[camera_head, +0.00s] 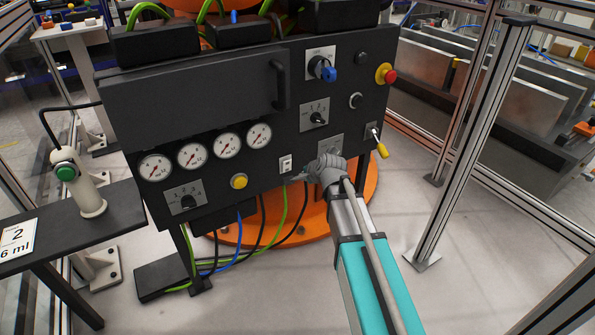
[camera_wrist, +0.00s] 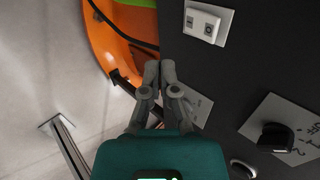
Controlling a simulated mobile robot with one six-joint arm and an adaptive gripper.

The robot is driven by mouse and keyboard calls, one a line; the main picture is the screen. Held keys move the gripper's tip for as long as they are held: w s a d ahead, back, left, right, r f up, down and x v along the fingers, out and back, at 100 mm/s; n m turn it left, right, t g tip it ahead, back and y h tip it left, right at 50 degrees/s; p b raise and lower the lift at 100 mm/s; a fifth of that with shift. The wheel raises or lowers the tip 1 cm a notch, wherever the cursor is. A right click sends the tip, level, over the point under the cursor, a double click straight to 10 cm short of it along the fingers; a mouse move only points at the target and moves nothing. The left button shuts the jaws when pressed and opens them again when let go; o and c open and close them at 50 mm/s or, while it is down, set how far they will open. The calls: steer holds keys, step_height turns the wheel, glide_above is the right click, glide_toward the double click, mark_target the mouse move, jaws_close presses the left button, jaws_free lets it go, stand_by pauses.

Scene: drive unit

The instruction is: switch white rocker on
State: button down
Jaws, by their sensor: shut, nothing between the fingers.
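The white rocker (camera_head: 285,164) sits on a small light plate low on the black panel, right of the yellow button. In the wrist view the white rocker (camera_wrist: 203,24) is at the top, with a mark at each end of its face. My gripper (camera_head: 293,178) is just below and right of the rocker in the head view, fingers toward the panel. In the wrist view my gripper (camera_wrist: 160,69) is shut and empty, its fingertips apart from the rocker in the picture. I cannot tell which way the rocker is tipped.
Round gauges (camera_head: 192,155) and a yellow button (camera_head: 239,181) are left of the rocker. A selector knob (camera_head: 318,118), a red stop button (camera_head: 388,76) and a yellow-tipped lever (camera_head: 381,148) are right. Cables (camera_head: 283,205) hang below. A metal post (camera_head: 480,130) stands at right.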

steer(key=shift+s+f+p+v, duration=0.1)
steer(key=shift+p+v, duration=0.15)
steer(key=shift+v, duration=0.4)
steer(key=shift+s+f+p+v, duration=0.1)
steer(key=shift+p+v, duration=0.15)
steer(key=shift+v, duration=0.4)
steer(key=shift+s+f+p+v, duration=0.15)
steer(key=shift+p+v, duration=0.1)
steer(key=shift+v, duration=0.45)
steer(key=shift+w+d, duration=0.1)
steer(key=shift+d, duration=0.05)
steer(key=s+d+f+n+g+h, duration=0.1)
steer(key=s+d+f+n+g, duration=0.2)
steer(key=s, duration=0.4)
steer(key=s+d+f+n+g+h, duration=0.1)
steer(key=s+d+n+g+h, duration=0.15)
steer(key=s+n, duration=0.35)
steer(key=s+d+f+n+g+h, duration=0.1)
steer(key=s+d+f+n+g, duration=0.15)
steer(key=s, duration=0.45)
step_height(320, 180, up, 39)
steer(key=n+p, duration=0.1)
steer(key=p, duration=3.6)
steer(key=shift+s+d+f+p, duration=0.2)
steer(key=shift+s+d+p, duration=0.05)
steer(key=shift+s+p, duration=0.1)
steer(key=c, duration=1.4)
jaws_free()
